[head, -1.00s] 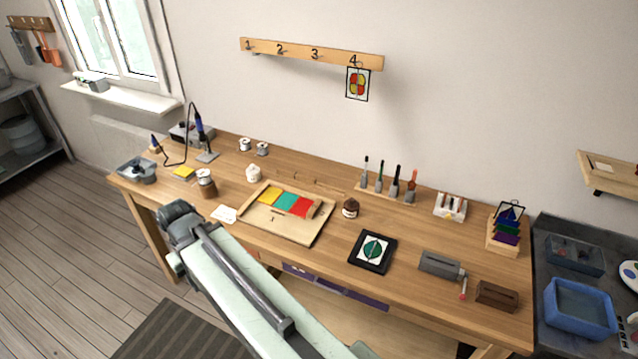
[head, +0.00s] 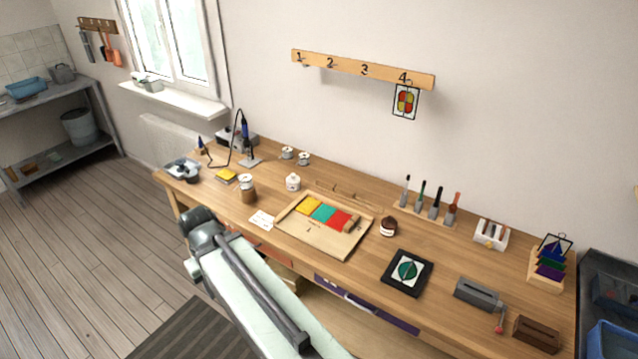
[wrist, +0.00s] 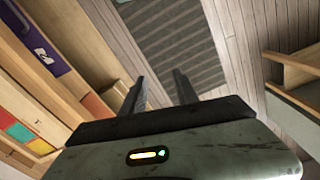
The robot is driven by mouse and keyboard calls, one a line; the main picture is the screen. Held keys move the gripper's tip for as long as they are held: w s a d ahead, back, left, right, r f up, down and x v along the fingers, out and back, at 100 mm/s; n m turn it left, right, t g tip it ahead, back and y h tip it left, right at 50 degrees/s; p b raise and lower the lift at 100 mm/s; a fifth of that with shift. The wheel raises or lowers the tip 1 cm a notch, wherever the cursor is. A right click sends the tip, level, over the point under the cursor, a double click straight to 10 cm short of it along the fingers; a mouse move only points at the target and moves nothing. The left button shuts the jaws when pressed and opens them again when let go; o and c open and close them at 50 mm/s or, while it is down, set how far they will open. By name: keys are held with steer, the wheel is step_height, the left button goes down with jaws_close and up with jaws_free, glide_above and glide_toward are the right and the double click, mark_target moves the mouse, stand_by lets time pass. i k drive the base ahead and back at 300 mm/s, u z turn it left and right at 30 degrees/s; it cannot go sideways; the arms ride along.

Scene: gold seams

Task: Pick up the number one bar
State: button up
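No bar with a readable number one can be made out. Thin brown strips (head: 343,190) lie on the workbench (head: 420,220) just behind a wooden tray (head: 314,243), too small to read. The tray carries yellow, teal and red squares, a small wooden block (head: 351,223) and a tiny dark mark near its left side. My gripper (wrist: 158,82) shows in the wrist view with its two fingers apart and nothing between them. It points toward the floor and the striped mat, off the bench. In the head view my gripper is hidden.
A hook rail (head: 362,68) numbered 1 to 4 is on the wall, with a coloured panel (head: 405,101) under 4. Open drawers show at the bench front.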

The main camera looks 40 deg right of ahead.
mark_target(343, 191)
steer(key=i, duration=1.15)
steer(key=z, duration=0.05)
